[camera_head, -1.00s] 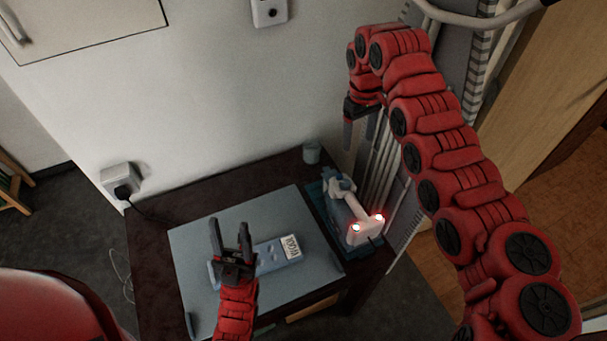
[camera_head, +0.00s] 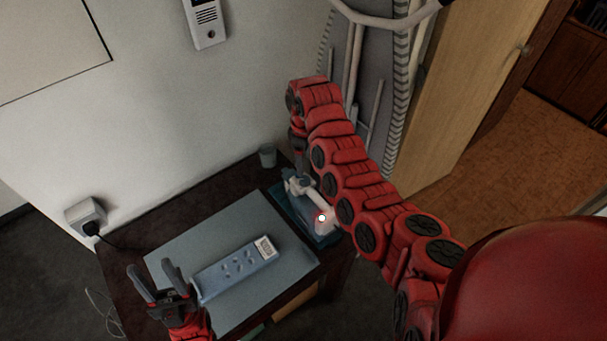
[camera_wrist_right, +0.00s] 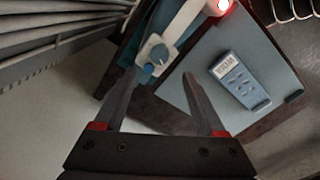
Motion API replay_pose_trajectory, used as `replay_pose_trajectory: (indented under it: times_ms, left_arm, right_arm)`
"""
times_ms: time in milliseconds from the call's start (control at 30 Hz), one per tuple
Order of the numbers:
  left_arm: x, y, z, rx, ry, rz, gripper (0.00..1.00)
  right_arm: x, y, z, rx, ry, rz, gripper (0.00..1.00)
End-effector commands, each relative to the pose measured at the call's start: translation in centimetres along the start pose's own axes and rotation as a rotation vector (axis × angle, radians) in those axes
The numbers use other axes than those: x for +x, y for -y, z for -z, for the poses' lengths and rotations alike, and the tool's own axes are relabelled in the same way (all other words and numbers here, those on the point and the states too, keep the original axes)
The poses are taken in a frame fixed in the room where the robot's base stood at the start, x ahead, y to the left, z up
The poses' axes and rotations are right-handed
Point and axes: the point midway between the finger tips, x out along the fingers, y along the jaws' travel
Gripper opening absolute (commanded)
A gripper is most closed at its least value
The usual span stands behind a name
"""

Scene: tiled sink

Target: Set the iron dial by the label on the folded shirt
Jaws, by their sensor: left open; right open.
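The folded shirt (camera_head: 222,273) is light blue and lies on the grey mat (camera_head: 215,226). The white and blue iron (camera_head: 323,224) stands at the mat's right with a red light glowing. In the right wrist view its white end with a blue dial (camera_wrist_right: 159,53) lies just beyond my fingertips. My right gripper (camera_wrist_right: 157,82) is open and empty, pointed at it, not visibly touching. My left gripper (camera_head: 155,268) is open and empty, left of the shirt.
A small grey cup (camera_head: 267,156) stands at the back of the dark table (camera_head: 127,262). A wall socket (camera_head: 86,215) with a plugged cable is at the left. Grey wall and pipes rise close behind the iron.

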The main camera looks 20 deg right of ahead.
Motion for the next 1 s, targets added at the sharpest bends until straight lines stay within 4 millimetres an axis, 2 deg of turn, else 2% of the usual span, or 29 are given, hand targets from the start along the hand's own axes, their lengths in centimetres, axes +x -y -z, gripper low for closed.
replay_pose_trajectory:
  times_ms: [33,100,400,600,900,1000]
  left_arm:
    - [1.1,0.1,0.2,0.0,0.0,0.0,0.5]
    - [1.6,0.1,0.3,0.0,0.0,0.0,0.5]
    - [2.2,0.1,0.4,0.0,0.0,0.0,0.5]
    - [2.3,0.1,0.4,0.0,0.0,0.0,0.5]
    - [2.3,0.1,0.4,0.0,0.0,0.0,0.5]
    - [2.3,0.1,0.4,0.0,0.0,0.0,0.5]
  right_arm:
    - [0.6,0.0,-0.1,0.001,0.003,0.004,0.73]
    - [2.3,0.1,-0.1,-0.001,0.003,0.005,0.73]
    - [6.8,0.1,0.0,-0.003,0.003,0.002,0.73]
    - [7.8,0.0,0.0,0.0,0.0,0.001,0.73]
    - [8.0,0.0,0.1,0.001,-0.002,0.0,0.73]
    - [7.9,0.0,0.1,0.001,-0.002,0.0,0.57]
